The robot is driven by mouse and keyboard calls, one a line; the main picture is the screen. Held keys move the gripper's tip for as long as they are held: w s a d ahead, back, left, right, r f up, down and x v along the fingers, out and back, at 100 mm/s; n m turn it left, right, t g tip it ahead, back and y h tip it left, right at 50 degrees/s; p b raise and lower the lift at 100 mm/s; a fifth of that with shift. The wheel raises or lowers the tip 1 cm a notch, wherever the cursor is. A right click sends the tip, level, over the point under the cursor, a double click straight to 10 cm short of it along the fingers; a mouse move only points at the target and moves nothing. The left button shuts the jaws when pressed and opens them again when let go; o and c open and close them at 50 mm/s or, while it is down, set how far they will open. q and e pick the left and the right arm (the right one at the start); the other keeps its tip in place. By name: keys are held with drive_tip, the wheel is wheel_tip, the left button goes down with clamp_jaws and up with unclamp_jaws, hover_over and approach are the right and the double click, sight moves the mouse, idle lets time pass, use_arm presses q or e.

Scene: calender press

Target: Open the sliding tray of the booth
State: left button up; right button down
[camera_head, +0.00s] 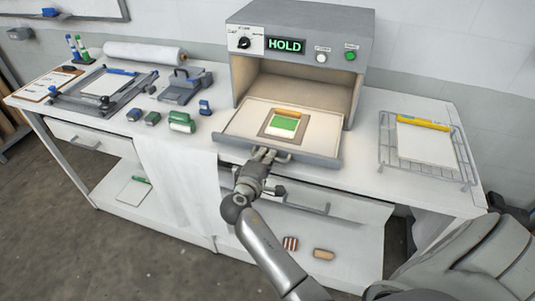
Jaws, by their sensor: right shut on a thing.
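The booth (301,30) is a grey box on the white bench, with an open front and a green HOLD display. Its sliding tray (240,122) sticks out of the opening toward me, past the booth's front edge. On the tray lies a dark-framed piece with a green and white face and an orange strip (284,122). My right gripper (263,155) is at the tray's front handle (282,156) and is shut on it. The fingers hide part of the handle. My left gripper is not in view.
A wire rack (386,148) with a yellow-edged sheet stands to the right. Green and blue hand tools (181,122), a grey press-like tool (181,88) and a screen frame (66,101) lie to the left. Bench drawers (340,204) sit below the tray.

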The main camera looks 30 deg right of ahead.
drive_tip(key=c, duration=1.8)
unclamp_jaws()
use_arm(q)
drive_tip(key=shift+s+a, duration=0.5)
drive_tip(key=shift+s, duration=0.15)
